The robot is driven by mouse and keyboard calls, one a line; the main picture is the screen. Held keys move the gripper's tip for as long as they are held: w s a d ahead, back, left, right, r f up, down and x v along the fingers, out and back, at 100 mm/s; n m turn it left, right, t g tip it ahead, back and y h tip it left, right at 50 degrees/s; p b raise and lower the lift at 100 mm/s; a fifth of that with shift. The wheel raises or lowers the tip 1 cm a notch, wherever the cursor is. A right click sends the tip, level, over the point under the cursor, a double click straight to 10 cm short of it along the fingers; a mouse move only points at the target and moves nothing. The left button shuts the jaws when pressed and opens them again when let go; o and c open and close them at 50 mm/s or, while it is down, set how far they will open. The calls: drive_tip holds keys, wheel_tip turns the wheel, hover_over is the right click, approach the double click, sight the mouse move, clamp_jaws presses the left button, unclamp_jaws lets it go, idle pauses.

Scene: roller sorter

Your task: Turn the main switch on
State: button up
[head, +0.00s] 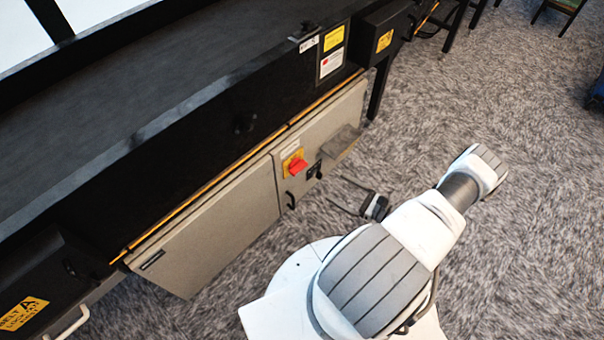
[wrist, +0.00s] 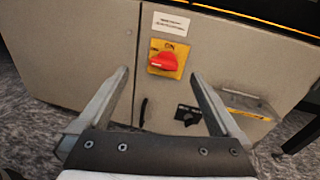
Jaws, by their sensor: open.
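The main switch (head: 297,165) is a red rotary handle on a yellow plate on the grey cabinet front. It also shows in the wrist view as a red handle (wrist: 164,61) lying roughly sideways, with "ON" printed on the plate above it. My gripper (head: 352,196) is open and empty, a short way in front of the cabinet and to the right of the switch in the head view. In the wrist view my gripper (wrist: 160,74) has its two fingers spread on either side of the switch, apart from it. The switch is not hidden.
A black knob (wrist: 187,115) sits below the switch, beside a black door handle (wrist: 143,112). A grey bracket (wrist: 246,103) juts out at the right. The black sorter (head: 190,140) runs above the grey cabinet (head: 215,235). Carpet (head: 480,240) to the right is clear.

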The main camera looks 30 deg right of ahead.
wheel_tip(320, 180, down, 4)
drive_tip(key=s+m+t+h, duration=0.2)
drive_tip(key=m, duration=0.1)
drive_tip(key=b, duration=0.3)
approach(301, 169)
drive_tip(key=x, duration=0.9)
drive_tip(key=shift+w+a+f, duration=0.1)
drive_tip(key=shift+w+f, duration=0.05)
drive_tip(key=shift+w, duration=0.1)
drive_tip(key=c, duration=1.1)
drive_tip(key=shift+b, duration=0.3)
